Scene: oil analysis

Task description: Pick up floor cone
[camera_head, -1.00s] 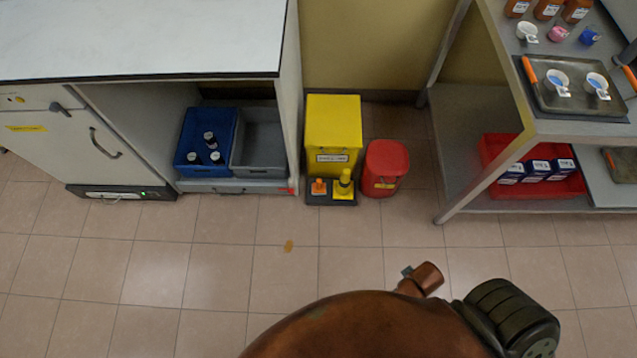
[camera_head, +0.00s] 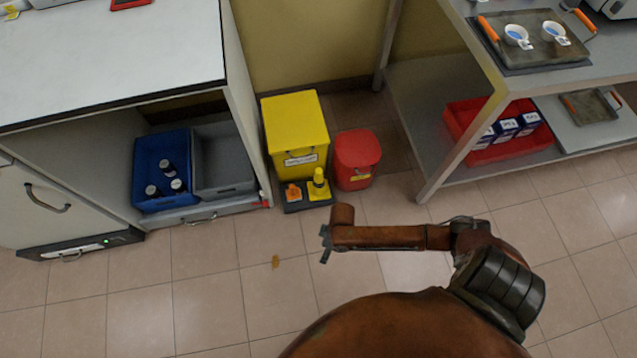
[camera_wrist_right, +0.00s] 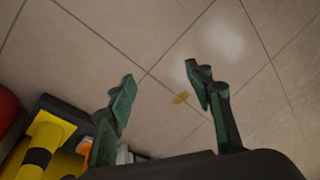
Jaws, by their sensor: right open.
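A yellow floor cone (camera_head: 319,183) with a dark band stands on a dark tray (camera_head: 294,209) on the floor. In the right wrist view the cone (camera_wrist_right: 42,147) shows at the lower left, outside my fingers. A smaller orange item (camera_head: 293,193) sits beside it on the tray. My right gripper (camera_head: 325,245) is over the floor, nearer to me than the tray and a little right of it. My left gripper is out of view.
A yellow bin (camera_head: 297,125) stands behind the tray and a red bin (camera_head: 357,158) to its right. A bench (camera_head: 110,60) with a blue crate (camera_head: 150,150) is at left, a metal shelf (camera_head: 440,155) at right. A small brownish patch (camera_head: 275,262) marks the open floor.

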